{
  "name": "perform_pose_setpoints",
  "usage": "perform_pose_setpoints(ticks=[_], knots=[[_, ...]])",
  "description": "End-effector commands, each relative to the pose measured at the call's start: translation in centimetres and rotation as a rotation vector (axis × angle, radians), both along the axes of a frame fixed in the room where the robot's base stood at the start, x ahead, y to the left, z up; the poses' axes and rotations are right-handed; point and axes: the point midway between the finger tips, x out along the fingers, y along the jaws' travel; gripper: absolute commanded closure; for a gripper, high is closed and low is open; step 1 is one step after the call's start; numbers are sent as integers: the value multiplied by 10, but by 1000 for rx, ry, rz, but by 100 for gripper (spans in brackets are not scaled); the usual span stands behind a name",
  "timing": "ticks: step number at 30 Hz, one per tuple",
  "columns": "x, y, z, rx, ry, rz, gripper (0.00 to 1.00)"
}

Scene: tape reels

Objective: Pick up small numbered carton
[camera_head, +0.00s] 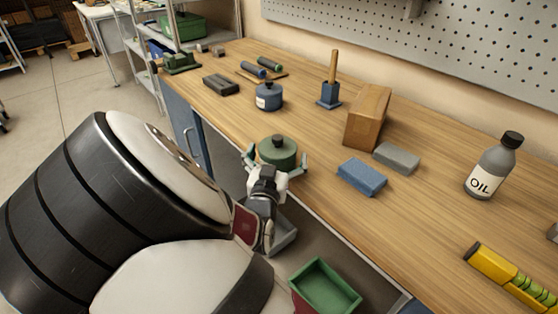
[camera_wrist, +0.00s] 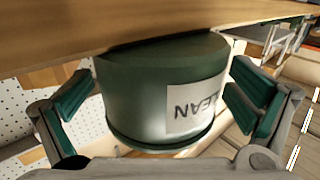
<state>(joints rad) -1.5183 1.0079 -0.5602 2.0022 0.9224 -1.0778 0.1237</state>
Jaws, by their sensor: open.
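A brown cardboard carton (camera_head: 367,118) stands on the wooden bench, right of centre in the head view. I see no number on the faces that show. My gripper (camera_head: 277,164) is away from the carton, to its lower left at the bench's front edge. The gripper's fingers are open, one on each side of a green canister (camera_head: 278,149) with a dark knob. In the wrist view the canister (camera_wrist: 150,95) fills the space between the spread fingers (camera_wrist: 163,88), and its white label appears upside down.
A blue block (camera_head: 362,177) and a grey block (camera_head: 397,158) lie in front of and beside the carton. A blue canister (camera_head: 269,97) and a wooden-handled tool (camera_head: 329,92) stand to its left. An oil bottle (camera_head: 490,168) stands at right. A green bin (camera_head: 325,286) is below the bench edge.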

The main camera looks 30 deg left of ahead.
Motion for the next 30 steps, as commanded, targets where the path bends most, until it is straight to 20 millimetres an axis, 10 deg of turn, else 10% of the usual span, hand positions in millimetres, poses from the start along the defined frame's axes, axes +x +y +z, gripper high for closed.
perform_pose_setpoints(ticks=[7, 18, 30], knots=[[1, 1, 1, 0, 0, 1, 0], [1, 1, 2, 3, -3, 0, 78], [1, 1, 10, 3, -2, 0, 78]])
